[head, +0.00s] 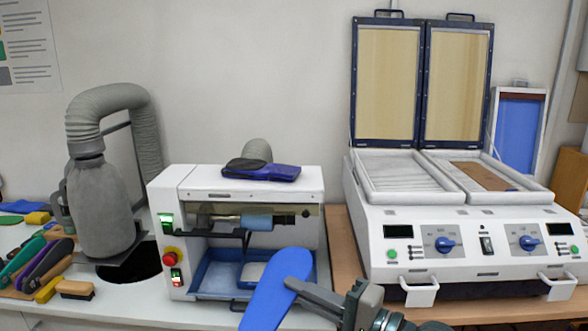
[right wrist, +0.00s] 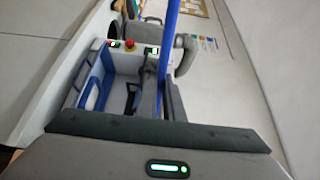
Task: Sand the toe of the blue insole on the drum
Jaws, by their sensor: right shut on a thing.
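The blue insole (head: 274,293) is in front of the sanding machine (head: 190,190), its rounded end up and its lower part cut off by the frame's edge. My right gripper (head: 296,287) is shut on it from the right. In the right wrist view the insole (right wrist: 169,35) shows edge-on as a thin blue strip between the fingers (right wrist: 163,92). The drum (head: 257,222) is a light blue cylinder on a shaft inside the machine's opening, above and behind the insole, apart from it in the picture. My left gripper is not in view.
A blue tray (head: 212,282) lies below the drum. A dark blue and black item (head: 262,171) rests on the machine's top. Left are a dust hose (head: 110,95), brushes (head: 75,289) and several insoles. A white two-bay press (head: 460,225) stands right, lids open.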

